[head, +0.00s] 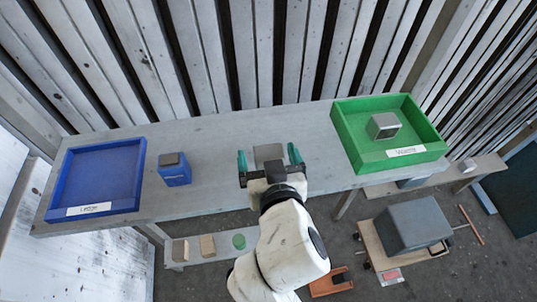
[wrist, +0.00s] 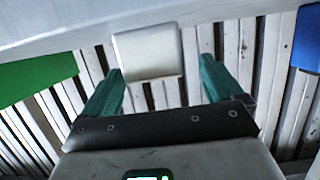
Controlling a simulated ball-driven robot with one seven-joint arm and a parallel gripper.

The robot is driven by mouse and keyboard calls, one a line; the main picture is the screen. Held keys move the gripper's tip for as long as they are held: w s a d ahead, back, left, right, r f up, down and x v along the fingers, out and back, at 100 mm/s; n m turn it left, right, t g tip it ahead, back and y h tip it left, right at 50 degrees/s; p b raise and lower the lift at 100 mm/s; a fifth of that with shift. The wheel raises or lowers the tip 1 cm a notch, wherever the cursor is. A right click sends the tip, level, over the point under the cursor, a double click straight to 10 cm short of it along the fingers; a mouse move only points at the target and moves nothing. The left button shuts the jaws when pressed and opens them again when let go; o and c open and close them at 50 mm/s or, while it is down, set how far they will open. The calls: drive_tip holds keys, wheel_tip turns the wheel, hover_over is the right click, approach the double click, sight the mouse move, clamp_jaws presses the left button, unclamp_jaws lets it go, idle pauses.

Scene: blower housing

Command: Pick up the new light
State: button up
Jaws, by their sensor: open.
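A pale grey block (head: 268,152), which appears to be the new light, lies on the grey bench (head: 222,140) just beyond and between my fingertips. It shows in the wrist view as a whitish, rounded-edged block (wrist: 148,50) between the tips of the two green fingers, nearer the left one. My gripper (head: 269,160) is open, with a finger on each side of the block. A gap shows on the right side in the wrist view; contact on the left cannot be told. Nothing is held.
A green tray (head: 435,150) with a "Waste" label holds a metallic block (head: 383,125) at the right. An empty blue tray (head: 105,175) stands at the left. A slatted wall (head: 210,60) stands behind the bench.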

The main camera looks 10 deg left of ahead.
sight(267, 146)
drive_tip(key=shift+d+x, duration=0.15)
drive_tip(key=shift+x, duration=0.8)
drive_tip(key=shift+d+x, duration=0.1)
drive_tip(key=shift+x, duration=0.9)
drive_tip(key=shift+f, duration=0.15)
drive_tip(key=shift+c, duration=0.2)
drive_tip(key=c, duration=1.1)
